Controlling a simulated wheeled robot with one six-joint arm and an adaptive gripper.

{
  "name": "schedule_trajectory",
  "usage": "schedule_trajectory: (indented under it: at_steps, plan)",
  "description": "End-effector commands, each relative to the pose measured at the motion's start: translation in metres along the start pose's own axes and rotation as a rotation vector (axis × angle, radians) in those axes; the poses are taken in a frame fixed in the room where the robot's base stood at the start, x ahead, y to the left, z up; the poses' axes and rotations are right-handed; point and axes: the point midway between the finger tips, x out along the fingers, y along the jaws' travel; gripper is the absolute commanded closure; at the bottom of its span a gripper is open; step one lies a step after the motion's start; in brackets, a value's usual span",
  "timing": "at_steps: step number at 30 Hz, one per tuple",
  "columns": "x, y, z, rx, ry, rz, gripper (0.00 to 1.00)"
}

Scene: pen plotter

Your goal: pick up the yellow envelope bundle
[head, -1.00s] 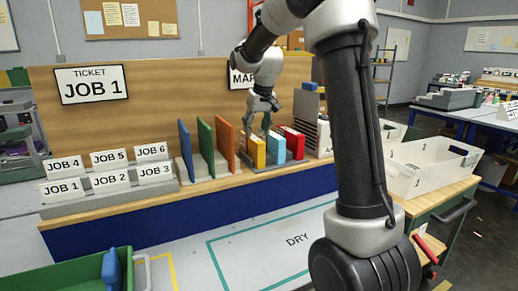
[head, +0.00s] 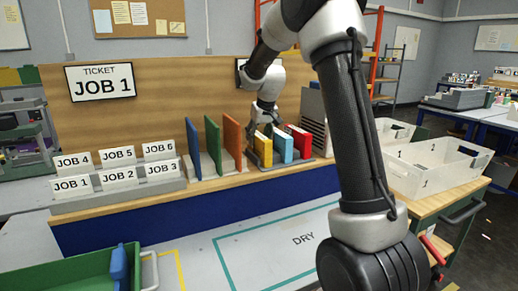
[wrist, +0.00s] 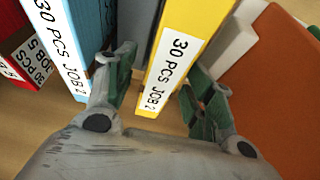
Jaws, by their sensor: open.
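The yellow envelope bundle (head: 264,153) stands upright in a grey rack, at the left of a light-blue bundle and a red one. My gripper (head: 262,118) is above it, pointing down. In the wrist view the yellow bundle (wrist: 190,20) shows a white label reading "30 PCS JOB 2". My open gripper (wrist: 157,98) has one finger on each side of the bundle's near end, with visible gaps. How deep the fingers reach is hard to tell.
The light-blue bundle (wrist: 85,30) is close beside my left finger, with the red bundle (wrist: 15,45) beyond. An orange divider (wrist: 275,90) stands right of my right finger. In the head view, green (head: 212,146) and blue (head: 193,148) dividers stand farther left.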

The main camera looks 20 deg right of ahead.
Motion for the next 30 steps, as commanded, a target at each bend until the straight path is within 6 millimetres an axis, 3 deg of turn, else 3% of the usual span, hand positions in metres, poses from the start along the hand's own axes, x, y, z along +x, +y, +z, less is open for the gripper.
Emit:
schedule_trajectory:
  at_steps: [21,30]
  plan:
    - [0.0045,0.0001,0.0021,0.0,0.0,0.0,0.46]
    - [0.0044,0.0001,0.0021,0.0,0.0,0.0,0.99]
